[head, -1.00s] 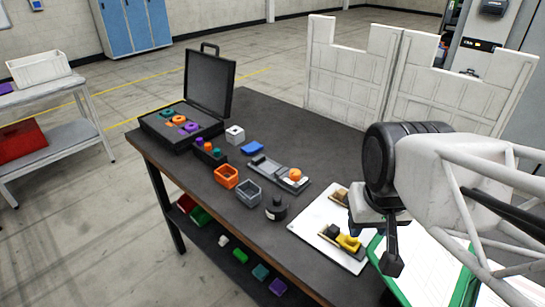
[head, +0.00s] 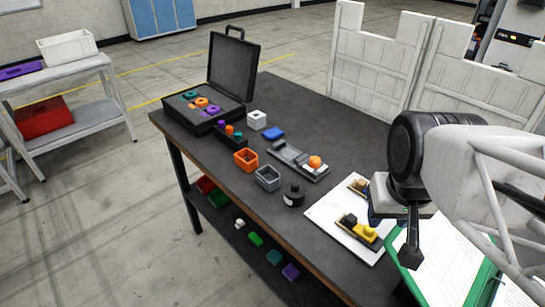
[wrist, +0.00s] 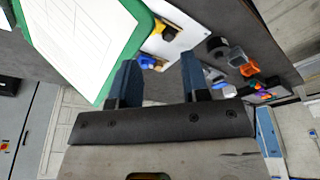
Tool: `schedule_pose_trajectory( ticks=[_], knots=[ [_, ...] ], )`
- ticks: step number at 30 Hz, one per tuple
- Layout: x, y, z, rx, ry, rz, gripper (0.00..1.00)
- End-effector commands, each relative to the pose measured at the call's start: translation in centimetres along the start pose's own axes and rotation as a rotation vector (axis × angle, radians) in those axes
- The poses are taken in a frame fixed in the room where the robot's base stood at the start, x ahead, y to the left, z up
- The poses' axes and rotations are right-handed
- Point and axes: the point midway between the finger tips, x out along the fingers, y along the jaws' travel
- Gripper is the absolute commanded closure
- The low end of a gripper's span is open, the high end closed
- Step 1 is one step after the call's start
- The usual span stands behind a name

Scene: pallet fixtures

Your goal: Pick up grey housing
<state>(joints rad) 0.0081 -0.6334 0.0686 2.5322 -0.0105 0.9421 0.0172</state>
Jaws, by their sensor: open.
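The grey housing (head: 268,178) is a small open-topped grey box on the dark table, just right of an orange box of like shape. It also shows in the wrist view (wrist: 237,57), small and near the upper right. My gripper (head: 392,235) is at the right of the head view, above the white board and the green-edged sheet, well apart from the housing. In the wrist view its two blue fingers (wrist: 157,72) are spread wide with nothing between them.
The orange box (head: 246,160) stands close beside the housing. A black round container (head: 293,195) stands to its right. A grey fixture (head: 298,161) with an orange part lies behind. The white board (head: 325,215) holds yellow parts. An open black case (head: 207,118) sits at the far end.

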Motion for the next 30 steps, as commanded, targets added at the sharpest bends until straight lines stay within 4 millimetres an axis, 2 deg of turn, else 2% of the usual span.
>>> schedule_pose_trajectory(
  ticks=[9,18,30],
  knots=[
    [0.00,0.00,0.00,0.000,0.000,0.000,0.56],
    [0.00,0.00,0.00,0.000,0.000,0.000,0.13],
    [0.04,-0.16,-0.49,-0.009,-0.003,-0.001,0.13]
  ],
)
